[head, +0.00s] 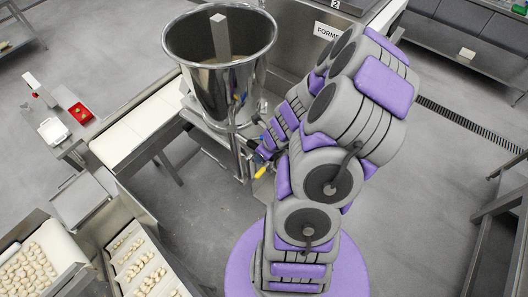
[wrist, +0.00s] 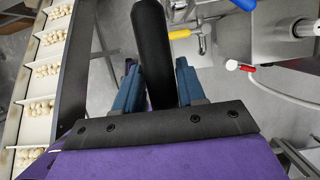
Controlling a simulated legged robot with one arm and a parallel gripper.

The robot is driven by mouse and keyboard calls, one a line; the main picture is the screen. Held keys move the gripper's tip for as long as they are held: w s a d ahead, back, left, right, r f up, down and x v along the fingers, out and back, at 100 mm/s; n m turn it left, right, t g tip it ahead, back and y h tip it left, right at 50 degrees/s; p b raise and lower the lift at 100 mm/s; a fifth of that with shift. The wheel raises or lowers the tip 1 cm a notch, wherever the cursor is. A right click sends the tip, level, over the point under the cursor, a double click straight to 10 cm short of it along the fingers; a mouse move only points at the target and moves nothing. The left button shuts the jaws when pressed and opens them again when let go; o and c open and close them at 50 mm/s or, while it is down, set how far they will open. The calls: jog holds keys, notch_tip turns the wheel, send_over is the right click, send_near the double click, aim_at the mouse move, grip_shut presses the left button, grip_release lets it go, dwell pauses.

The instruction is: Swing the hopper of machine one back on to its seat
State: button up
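The hopper (head: 222,85) is a shiny steel bowl, wide at the rim, with a flat upright bar inside. It stands upright above steel framework beside the machine body marked "FORMER" (head: 327,31). Its seat is not clearly visible. My arm reaches down to the hopper's lower right; it hides my gripper in the head view. In the wrist view my gripper (wrist: 156,75) has a blue finger close along each side of a thick black handle (wrist: 151,40), with no clear gap. How that handle joins the hopper is not visible.
Trays of pasta (head: 142,262) stand at lower left. A white-topped conveyor (head: 135,130) runs left of the hopper. Open floor (head: 420,180) lies right.

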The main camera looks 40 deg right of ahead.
jog(key=o, duration=0.4)
jog(key=shift+a, duration=0.3)
jog(key=shift+o, duration=0.2)
jog(key=shift+d+r, duration=0.3)
jog(key=shift+a+r, duration=0.15)
jog(key=shift+r, duration=4.1)
jog(key=shift+s, duration=0.1)
